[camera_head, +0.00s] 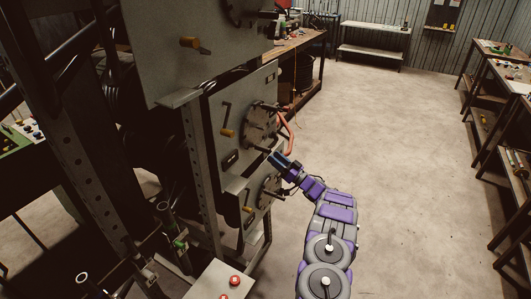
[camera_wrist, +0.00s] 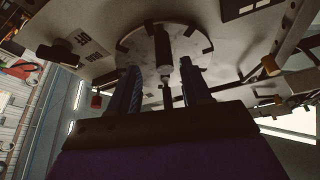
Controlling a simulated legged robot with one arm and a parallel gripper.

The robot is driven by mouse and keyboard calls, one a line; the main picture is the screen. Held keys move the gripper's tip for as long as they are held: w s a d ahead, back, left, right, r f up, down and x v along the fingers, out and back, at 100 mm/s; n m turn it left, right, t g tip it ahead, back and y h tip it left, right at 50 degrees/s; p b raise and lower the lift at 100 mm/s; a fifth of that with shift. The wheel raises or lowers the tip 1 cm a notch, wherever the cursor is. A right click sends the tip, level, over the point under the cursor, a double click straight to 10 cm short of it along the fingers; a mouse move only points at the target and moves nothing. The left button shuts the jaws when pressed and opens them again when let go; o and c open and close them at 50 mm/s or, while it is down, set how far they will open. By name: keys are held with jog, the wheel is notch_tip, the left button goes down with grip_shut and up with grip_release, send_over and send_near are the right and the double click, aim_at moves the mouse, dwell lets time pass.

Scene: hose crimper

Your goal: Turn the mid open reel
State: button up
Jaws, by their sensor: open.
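The mid reel (camera_head: 259,126) is a dark round disc on the middle grey panel of the rack. It also shows in the wrist view as a round plate (camera_wrist: 146,48) with dark tabs around its rim. My gripper (camera_head: 273,154) is at the lower edge of the reel in the head view. In the wrist view my gripper (camera_wrist: 162,78) is open, with the handle seen between and beyond its two fingers. I cannot tell whether the fingers touch it.
A lower reel (camera_head: 269,191) and an upper panel (camera_head: 190,45) are below and above. A crank with a yellow knob (camera_head: 227,132) is left of the mid reel. The floor (camera_head: 400,150) to the right is clear.

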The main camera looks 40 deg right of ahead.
aim_at(265, 149)
jog(key=x, duration=0.4)
jog(key=shift+w+a+r+b, duration=0.2)
jog(key=shift+w+a+b, duration=0.05)
jog(key=shift+a+b, duration=0.15)
jog(key=shift+x, duration=0.85)
jog(key=shift+d+f, duration=0.1)
jog(key=shift+d, duration=0.1)
jog(key=shift+a, duration=0.1)
grip_shut()
